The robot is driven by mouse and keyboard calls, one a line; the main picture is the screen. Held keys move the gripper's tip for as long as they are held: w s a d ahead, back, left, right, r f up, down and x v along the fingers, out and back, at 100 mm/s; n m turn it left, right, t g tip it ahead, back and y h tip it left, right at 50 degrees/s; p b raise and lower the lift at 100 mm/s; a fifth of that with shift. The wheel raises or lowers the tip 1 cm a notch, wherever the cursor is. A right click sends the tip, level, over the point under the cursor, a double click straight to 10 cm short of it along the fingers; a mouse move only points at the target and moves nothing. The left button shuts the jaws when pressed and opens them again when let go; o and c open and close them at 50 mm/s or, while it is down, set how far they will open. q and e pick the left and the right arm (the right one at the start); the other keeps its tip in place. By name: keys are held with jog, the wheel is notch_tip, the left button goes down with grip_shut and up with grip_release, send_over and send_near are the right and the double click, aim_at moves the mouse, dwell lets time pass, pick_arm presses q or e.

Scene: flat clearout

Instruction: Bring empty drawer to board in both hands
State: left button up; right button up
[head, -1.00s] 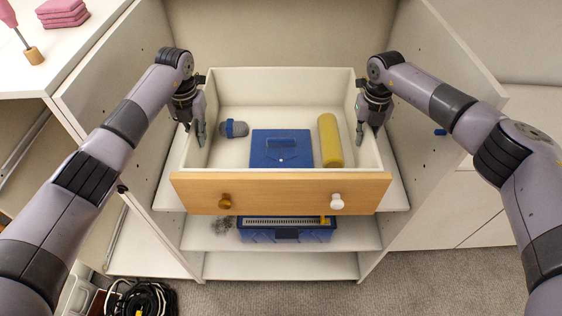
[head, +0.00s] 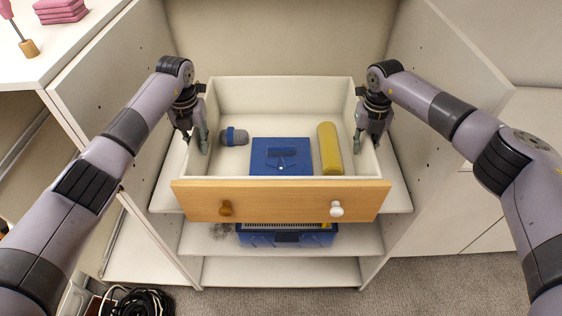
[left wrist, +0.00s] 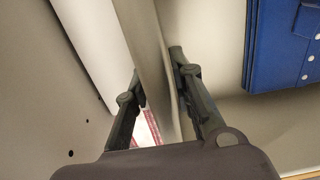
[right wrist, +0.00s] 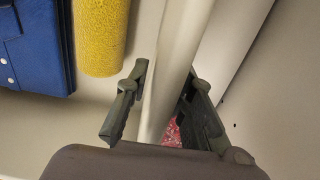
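The drawer (head: 290,200) has white walls and a light wood front with one brown and one white knob. It is inside an open cabinet and is not empty. It holds a blue flat case (head: 270,168), a yellow roll (head: 329,148) and a grey-blue rolled item (head: 235,136). My left gripper (head: 196,140) straddles the left side wall, which also shows in the left wrist view (left wrist: 150,50). My right gripper (head: 368,137) straddles the right side wall, seen in the right wrist view (right wrist: 180,50). I see no clear board.
Cabinet side panels (head: 110,90) stand close outside both arms. Below the drawer, a blue box (head: 285,239) sits on a lower shelf (head: 350,240). A counter (head: 85,45) at upper left holds pink folded cloths (head: 60,10). Black coiled cable (head: 140,303) lies at lower left.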

pick_arm(q)
jog(key=shift+o, duration=0.5)
pick_arm(e)
jog(key=shift+o, duration=0.5)
pick_arm(q)
jog(key=shift+w+f, duration=0.1)
pick_arm(e)
jog(key=shift+w+f, duration=0.1)
jog(key=shift+f, duration=0.05)
pick_arm(q)
notch_tip(320, 180, up, 12)
jog(key=shift+f, duration=0.1)
pick_arm(e)
notch_tip(320, 180, up, 12)
jog(key=shift+r, duration=0.1)
pick_arm(q)
jog(key=shift+r, duration=0.2)
notch_tip(320, 180, up, 9)
jog(key=shift+f, duration=0.15)
dwell(0.5)
pick_arm(e)
jog(key=shift+r, duration=0.1)
dwell(0.4)
notch_tip(320, 180, up, 9)
dwell(1.0)
